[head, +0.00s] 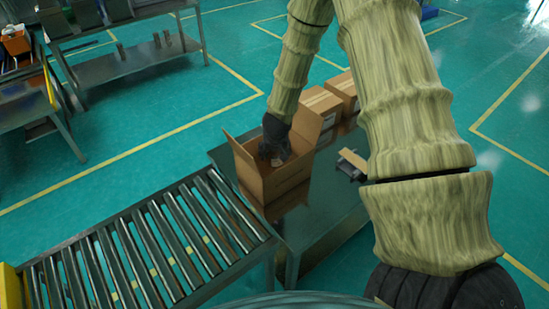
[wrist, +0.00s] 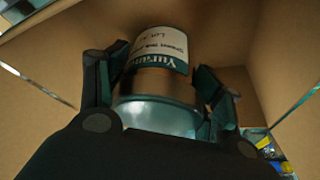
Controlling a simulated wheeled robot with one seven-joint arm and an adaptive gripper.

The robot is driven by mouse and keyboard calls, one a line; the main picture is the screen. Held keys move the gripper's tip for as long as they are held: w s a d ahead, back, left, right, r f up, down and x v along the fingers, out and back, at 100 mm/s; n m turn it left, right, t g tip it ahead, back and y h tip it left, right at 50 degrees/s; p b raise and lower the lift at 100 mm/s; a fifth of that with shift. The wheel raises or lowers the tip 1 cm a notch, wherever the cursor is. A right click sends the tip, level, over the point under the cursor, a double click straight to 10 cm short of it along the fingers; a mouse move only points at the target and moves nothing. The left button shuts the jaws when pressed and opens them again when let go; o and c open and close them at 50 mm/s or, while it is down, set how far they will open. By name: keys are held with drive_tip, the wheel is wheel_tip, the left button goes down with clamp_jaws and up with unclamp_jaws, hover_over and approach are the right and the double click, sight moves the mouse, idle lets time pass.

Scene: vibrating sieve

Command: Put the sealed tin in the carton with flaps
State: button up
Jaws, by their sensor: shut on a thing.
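The carton with flaps (head: 287,184) stands open on a dark table beside the roller conveyor. My gripper (head: 272,150) reaches down into its opening. In the wrist view my gripper (wrist: 160,100) is shut on the sealed tin (wrist: 158,85), one finger on each side. The tin has a metal body and a white and teal label with print. Carton walls (wrist: 225,35) surround the tin in the wrist view, so it is inside the carton. Whether the tin touches the carton floor I cannot tell. In the head view the tin is mostly hidden by my gripper.
Closed cartons (head: 320,103) stand behind the open one on the table (head: 335,205). A small dark item with a tan top (head: 352,162) lies to the right. The roller conveyor (head: 150,245) is at front left. Metal benches (head: 125,65) stand at the back left.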

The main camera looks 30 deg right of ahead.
sight(274, 158)
drive_tip(key=shift+w+f+p, duration=0.1)
drive_tip(key=shift+f+p, duration=0.25)
drive_tip(key=shift+f, duration=1.45)
drive_tip(key=shift+f, duration=0.2)
drive_tip(key=o, duration=1.2)
drive_tip(key=shift+r, duration=0.1)
drive_tip(key=shift+r, duration=0.15)
drive_tip(key=shift+b+v, duration=1.2)
drive_tip(key=shift+v, duration=4.75)
